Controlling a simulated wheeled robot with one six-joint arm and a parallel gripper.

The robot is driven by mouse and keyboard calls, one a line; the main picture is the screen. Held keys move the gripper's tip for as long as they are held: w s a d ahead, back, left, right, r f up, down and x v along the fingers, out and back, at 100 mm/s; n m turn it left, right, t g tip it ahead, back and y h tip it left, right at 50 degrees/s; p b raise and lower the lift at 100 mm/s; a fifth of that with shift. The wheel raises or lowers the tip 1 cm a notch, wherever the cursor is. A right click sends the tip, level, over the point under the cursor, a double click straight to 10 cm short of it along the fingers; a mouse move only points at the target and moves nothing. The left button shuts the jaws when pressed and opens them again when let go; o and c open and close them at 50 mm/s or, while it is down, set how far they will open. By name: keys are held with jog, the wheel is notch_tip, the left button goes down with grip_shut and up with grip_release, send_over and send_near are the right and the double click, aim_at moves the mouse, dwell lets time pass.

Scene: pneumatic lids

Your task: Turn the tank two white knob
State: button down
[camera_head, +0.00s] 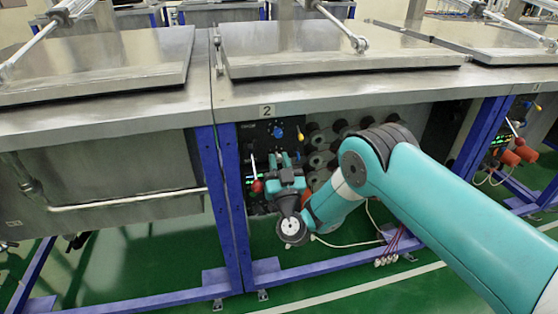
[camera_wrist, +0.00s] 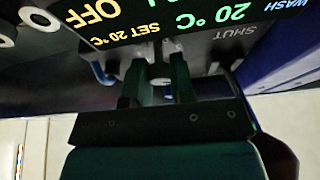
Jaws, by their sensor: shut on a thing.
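Tank two is marked by a "2" plate (camera_head: 267,111) on its steel front edge. In the head view the knob is hidden by my gripper.
A blue knob (camera_head: 278,132) and a yellow knob (camera_head: 300,134) sit just above my gripper. A red-ended lever (camera_head: 257,186) is close on its left. Dark round fittings (camera_head: 317,160) are to the right. The lit display (camera_wrist: 165,18) is close to the fingers.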

dwell(0.4)
jog(key=c, duration=1)
grip_release()
jog(key=shift+s, duration=0.1)
jog(key=b+v, duration=1.7)
jog(key=b, duration=1.1)
jog(key=shift+s+f, duration=0.1)
jog(key=shift+f, duration=0.1)
jog(key=shift+c, duration=0.4)
